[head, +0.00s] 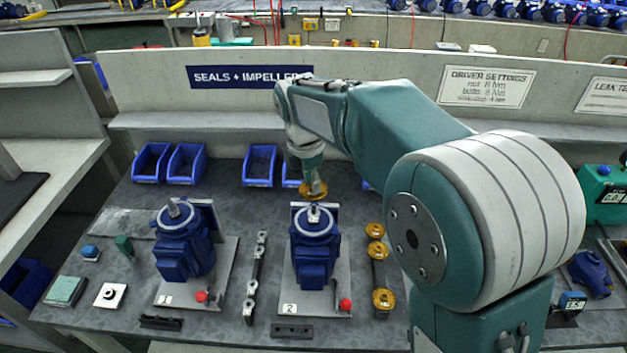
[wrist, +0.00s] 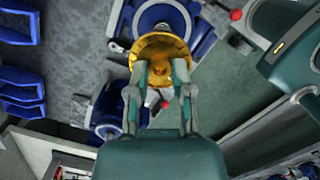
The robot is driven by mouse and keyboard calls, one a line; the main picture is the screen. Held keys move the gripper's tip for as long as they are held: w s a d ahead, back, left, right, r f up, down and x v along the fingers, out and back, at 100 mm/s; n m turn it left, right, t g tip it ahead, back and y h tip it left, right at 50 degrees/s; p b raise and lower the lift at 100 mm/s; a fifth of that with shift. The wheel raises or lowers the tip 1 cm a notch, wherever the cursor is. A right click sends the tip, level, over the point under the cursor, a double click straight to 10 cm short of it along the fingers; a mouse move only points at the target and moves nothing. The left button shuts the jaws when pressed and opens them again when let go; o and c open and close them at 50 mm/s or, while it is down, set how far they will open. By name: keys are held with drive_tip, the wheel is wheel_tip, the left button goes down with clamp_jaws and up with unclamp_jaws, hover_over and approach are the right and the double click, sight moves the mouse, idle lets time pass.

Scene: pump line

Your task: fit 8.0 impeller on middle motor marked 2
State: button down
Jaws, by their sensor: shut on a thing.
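The middle motor (head: 315,248) is blue and stands upright on a grey plate marked 2, with its shaft pointing up. It also shows in the wrist view (wrist: 166,14), partly hidden. My gripper (head: 311,183) is shut on a gold impeller (head: 314,191), right above the motor's shaft. I cannot tell whether the impeller touches the shaft. The impeller's size mark cannot be read. Several more gold impellers (head: 382,299) sit on a rack right of the plate.
Motor 1 (head: 184,244) stands to the left on its own plate. A red-knobbed lever (head: 345,304) stands at the front right of plate 2. Blue bins (head: 259,166) line the back. A dark rack (head: 255,280) with small parts lies between the plates.

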sight(314, 212)
drive_tip(key=shift+s+f, duration=0.1)
drive_tip(key=shift+f, duration=3)
drive_tip(key=shift+f, duration=0.2)
drive_tip(key=shift+c, duration=2.2)
unclamp_jaws()
drive_tip(key=o, duration=0.4)
drive_tip(key=shift+o, duration=0.2)
drive_tip(key=shift+r, duration=4.5)
